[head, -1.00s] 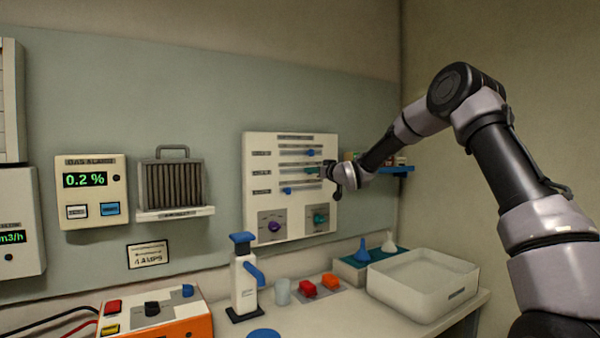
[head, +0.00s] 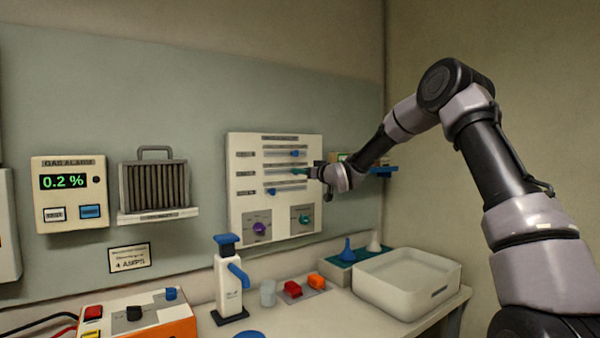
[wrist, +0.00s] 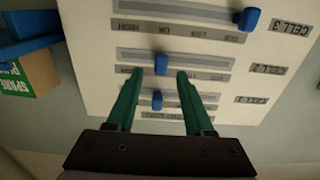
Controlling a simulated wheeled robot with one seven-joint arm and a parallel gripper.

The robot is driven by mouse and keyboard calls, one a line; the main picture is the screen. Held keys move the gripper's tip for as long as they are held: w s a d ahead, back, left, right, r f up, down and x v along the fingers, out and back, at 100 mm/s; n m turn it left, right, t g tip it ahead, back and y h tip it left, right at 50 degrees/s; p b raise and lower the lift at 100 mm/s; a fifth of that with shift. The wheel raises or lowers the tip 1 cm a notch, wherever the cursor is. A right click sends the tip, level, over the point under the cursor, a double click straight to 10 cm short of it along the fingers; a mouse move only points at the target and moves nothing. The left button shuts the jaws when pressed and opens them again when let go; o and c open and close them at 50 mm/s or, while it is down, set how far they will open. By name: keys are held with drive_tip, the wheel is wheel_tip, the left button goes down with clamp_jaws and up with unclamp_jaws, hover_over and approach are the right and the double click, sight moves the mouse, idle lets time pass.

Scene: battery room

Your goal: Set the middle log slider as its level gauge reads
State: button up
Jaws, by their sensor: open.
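The log panel (head: 240,200) is a pale board on the wall with three slider rows, each with a blue knob. The wrist view shows it upside down. The CELL 3 knob (wrist: 248,18) and CELL 1 knob (wrist: 157,99) also show. I see no level gauge.
A purple dial (head: 259,229) and a green dial (head: 304,219) are low on the panel. A blue shelf (head: 383,169) with boxes is right of it. A pump bottle (head: 229,285), red and orange blocks and a white tray (head: 408,283) stand on the bench below.

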drive_tip(key=v, duration=0.8)
drive_tip(key=shift+s+d, duration=0.2)
drive_tip(key=shift+s, duration=0.1)
drive_tip(key=s+d+r+m+g+h, duration=0.25)
drive_tip(key=s+d+h, duration=0.25)
drive_tip(key=s+d, duration=0.45)
drive_tip(key=s+d+r+m+g+h, duration=0.15)
drive_tip(key=s+d+m+h, duration=0.4)
drive_tip(key=s, duration=0.75)
drive_tip(key=s+d+f+m+g+y, duration=0.1)
drive_tip(key=s+f+g, duration=0.1)
drive_tip(key=s, duration=0.9)
drive_tip(key=s+d+f+m+g+y, duration=0.1)
drive_tip(key=s+d+f+m+g, duration=0.1)
drive_tip(key=s, duration=0.9)
drive_tip(key=shift+s+d+f+y, duration=0.25)
drive_tip(key=shift+s+f+y, duration=0.05)
drive_tip(key=shift+f+y, duration=0.05)
